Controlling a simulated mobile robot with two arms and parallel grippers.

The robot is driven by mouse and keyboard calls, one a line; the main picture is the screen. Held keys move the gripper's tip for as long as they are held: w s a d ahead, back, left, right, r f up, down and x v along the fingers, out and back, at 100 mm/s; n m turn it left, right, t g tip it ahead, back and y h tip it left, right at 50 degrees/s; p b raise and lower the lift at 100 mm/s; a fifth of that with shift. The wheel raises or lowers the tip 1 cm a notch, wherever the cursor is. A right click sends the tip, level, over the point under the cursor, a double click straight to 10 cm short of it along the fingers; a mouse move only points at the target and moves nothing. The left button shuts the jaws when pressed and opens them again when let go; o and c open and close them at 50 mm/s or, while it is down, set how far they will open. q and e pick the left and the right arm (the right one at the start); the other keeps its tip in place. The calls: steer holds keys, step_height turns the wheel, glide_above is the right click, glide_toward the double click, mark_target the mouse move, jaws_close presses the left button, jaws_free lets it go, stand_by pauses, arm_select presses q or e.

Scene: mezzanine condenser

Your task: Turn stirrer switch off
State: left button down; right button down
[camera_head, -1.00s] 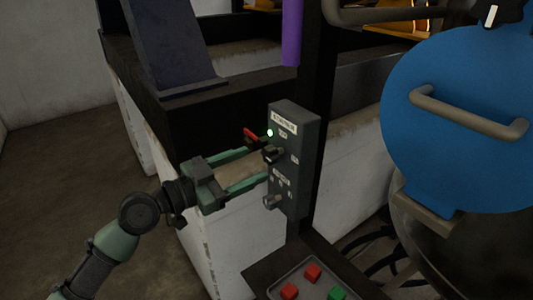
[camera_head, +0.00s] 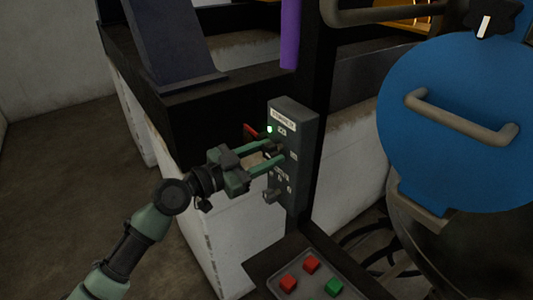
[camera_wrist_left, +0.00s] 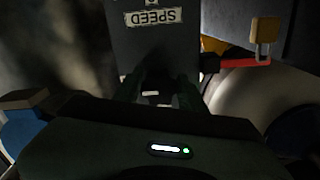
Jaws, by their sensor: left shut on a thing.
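The grey control box (camera_head: 295,130) stands on a dark post in the middle of the head view, with a small green light (camera_head: 269,129) lit near its top. The stirrer switch (camera_head: 270,151) is a small dark knob on its face, below the light, partly hidden by the fingers. My left gripper (camera_head: 277,152) is closed in on the switch, one finger on each side. In the left wrist view the box (camera_wrist_left: 155,45) shows an upside-down SPEED label, and the fingers (camera_wrist_left: 157,92) reach to its face; the knob is mostly hidden there. My right gripper is not in view.
A lower knob (camera_head: 271,196) sits on the box below the fingers. A red part (camera_head: 251,132) is just left of the box. A tray (camera_head: 318,267) with red and green blocks is below. A blue round lid (camera_head: 450,110) with a handle fills the right.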

arm_select(q)
steer(key=shift+n, duration=0.8)
steer(key=shift+s+n, duration=0.1)
steer(key=shift+n, duration=0.7)
steer(key=n, duration=0.4)
steer(key=shift+d+r, duration=0.1)
steer(key=n+p, duration=0.1)
steer(key=n, duration=0.2)
steer(key=n+p, duration=0.1)
steer(key=n, duration=0.2)
steer(key=shift+s+d+r, duration=0.1)
steer(key=shift+s+r, duration=0.05)
steer(key=n+p, duration=0.2)
steer(key=n, duration=0.2)
steer(key=shift+n, duration=0.3)
steer(key=c, duration=0.8)
jaws_free()
steer(key=shift+c, duration=0.2)
